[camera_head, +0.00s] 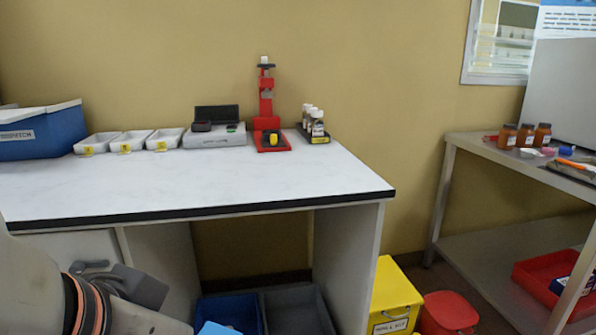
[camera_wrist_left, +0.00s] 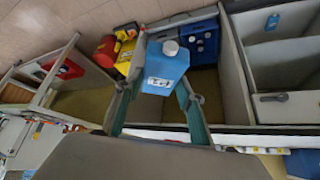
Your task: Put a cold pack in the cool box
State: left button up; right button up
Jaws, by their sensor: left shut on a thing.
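A light-blue cold pack (camera_wrist_left: 165,68) with a pale cap and a white label is between the fingers of my left gripper (camera_wrist_left: 162,88) in the left wrist view. The gripper is shut on it. In the head view my left arm comes in at the lower left, and a light-blue piece (camera_head: 216,328) shows at the bottom edge; I cannot tell whether it is the held pack. The blue cool box (camera_head: 42,134) with a white rim stands at the left end of the bench, apart from the pack. Its inside is hidden. My right gripper is not in view.
The white bench (camera_head: 200,184) has a clear front. White trays (camera_head: 131,141), a grey instrument (camera_head: 215,136), a red stand (camera_head: 266,108) and small bottles (camera_head: 317,125) line its back. Below are a blue crate (camera_head: 244,306), a grey crate (camera_head: 297,309) and a yellow bin (camera_head: 395,298).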

pick_arm(q)
jog(key=w+a+r+n+y, duration=0.1)
jog(key=w+a+n+y, duration=0.2)
jog(key=a, duration=1.1)
jog(key=s+d+r+h+p, duration=0.1)
jog(key=s+r+p, duration=0.2)
jog(key=r+p, duration=0.8)
pick_arm(e)
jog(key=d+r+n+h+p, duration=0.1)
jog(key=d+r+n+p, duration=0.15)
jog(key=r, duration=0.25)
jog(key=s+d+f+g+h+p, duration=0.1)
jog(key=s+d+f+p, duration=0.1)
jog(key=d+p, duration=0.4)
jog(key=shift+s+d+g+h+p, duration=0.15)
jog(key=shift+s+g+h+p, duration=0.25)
jog(key=shift+p, duration=1.25)
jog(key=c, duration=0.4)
pick_arm(q)
jog(key=s+f+n, duration=0.1)
jog(key=s+f, duration=0.4)
jog(key=shift+s+a, duration=0.4)
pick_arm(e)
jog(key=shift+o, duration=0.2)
